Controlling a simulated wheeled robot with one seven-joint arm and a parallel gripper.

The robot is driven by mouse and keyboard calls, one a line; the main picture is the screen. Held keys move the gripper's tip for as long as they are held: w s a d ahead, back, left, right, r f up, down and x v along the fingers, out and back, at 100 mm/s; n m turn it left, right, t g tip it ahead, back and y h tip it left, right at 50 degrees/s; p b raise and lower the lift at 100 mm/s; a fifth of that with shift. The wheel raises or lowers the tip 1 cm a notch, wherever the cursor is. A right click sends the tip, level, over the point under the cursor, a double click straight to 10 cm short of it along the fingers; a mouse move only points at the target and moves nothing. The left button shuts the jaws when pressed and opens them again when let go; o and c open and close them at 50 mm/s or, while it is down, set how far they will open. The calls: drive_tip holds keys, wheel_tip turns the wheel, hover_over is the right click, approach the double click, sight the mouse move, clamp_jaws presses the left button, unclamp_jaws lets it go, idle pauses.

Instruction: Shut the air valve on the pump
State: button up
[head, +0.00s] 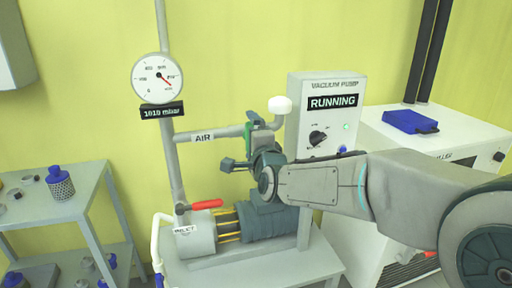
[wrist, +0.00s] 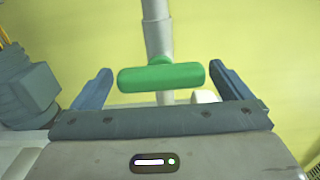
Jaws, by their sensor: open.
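The air valve's green handle (wrist: 160,77) lies crosswise between my gripper's two fingers (wrist: 161,68) in the wrist view, with a visible gap on either side. Its grey pipe runs up behind it. In the head view the green handle (head: 248,130) is partly hidden by my gripper (head: 240,142), at the right end of the pipe labelled AIR (head: 203,137). My gripper is open and holds nothing. The pump (head: 270,223) sits below my gripper, on a grey stand.
A red-handled valve (head: 206,205) sits by the inlet. The control box (head: 325,125) reads RUNNING with a green light. The gauge (head: 157,78) display reads about 1010 mbar. A shelf (head: 60,213) stands left; a white cabinet (head: 430,150) with a blue item stands right.

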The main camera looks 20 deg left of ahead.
drive_tip(key=v, duration=1.3)
drive_tip(key=shift+s+p, duration=0.35)
drive_tip(key=shift+p, duration=0.1)
drive_tip(key=shift+d, duration=0.1)
